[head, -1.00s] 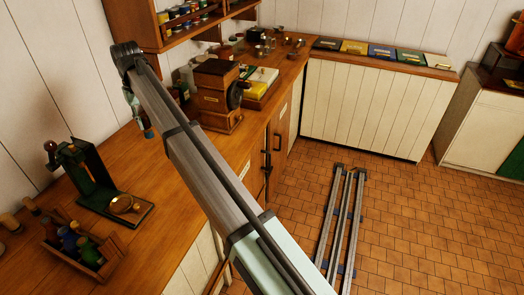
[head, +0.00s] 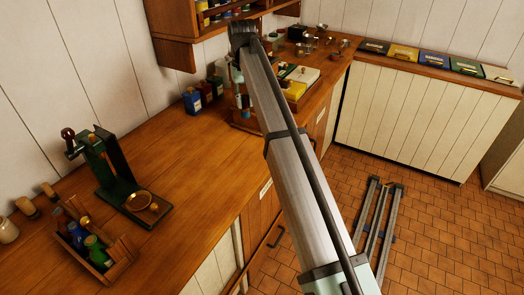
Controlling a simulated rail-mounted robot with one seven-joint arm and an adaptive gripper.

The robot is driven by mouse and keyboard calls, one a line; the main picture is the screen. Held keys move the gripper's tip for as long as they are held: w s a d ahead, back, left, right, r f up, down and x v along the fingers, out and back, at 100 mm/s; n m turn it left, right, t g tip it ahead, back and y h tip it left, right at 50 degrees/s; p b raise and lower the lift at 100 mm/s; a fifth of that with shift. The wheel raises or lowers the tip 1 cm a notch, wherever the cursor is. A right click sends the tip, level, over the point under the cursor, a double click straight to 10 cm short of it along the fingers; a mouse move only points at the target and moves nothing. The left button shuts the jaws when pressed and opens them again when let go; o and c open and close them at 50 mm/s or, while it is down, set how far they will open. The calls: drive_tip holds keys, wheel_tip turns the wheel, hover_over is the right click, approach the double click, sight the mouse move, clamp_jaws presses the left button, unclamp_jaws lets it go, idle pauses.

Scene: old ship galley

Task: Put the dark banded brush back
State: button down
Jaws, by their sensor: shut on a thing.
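My gripper (head: 239,78) is at the far end of my arm, above the left counter and in front of the wooden box-like grinder. It points down and is shut on a small thin thing, which I take to be the dark banded brush (head: 244,102). The brush hangs below the fingers, with bluish and dark parts. It is too small to make out fully. My arm hides most of the grinder, of which the base (head: 243,122) shows at the left. I cannot tell which place the brush belongs to.
Small tins (head: 192,101) stand by the wall, under a wall shelf (head: 180,50). The counter (head: 180,150) between is clear.

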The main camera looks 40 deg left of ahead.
sight(245, 110)
wheel_tip(245, 110, down, 19)
drive_tip(key=p, duration=0.5)
drive_tip(key=shift+f, duration=0.15)
drive_tip(key=c, duration=1)
unclamp_jaws()
drive_tip(key=shift+o, duration=0.2)
wheel_tip(245, 110, up, 12)
drive_tip(key=b, duration=0.3)
drive_tip(key=shift+r, duration=0.2)
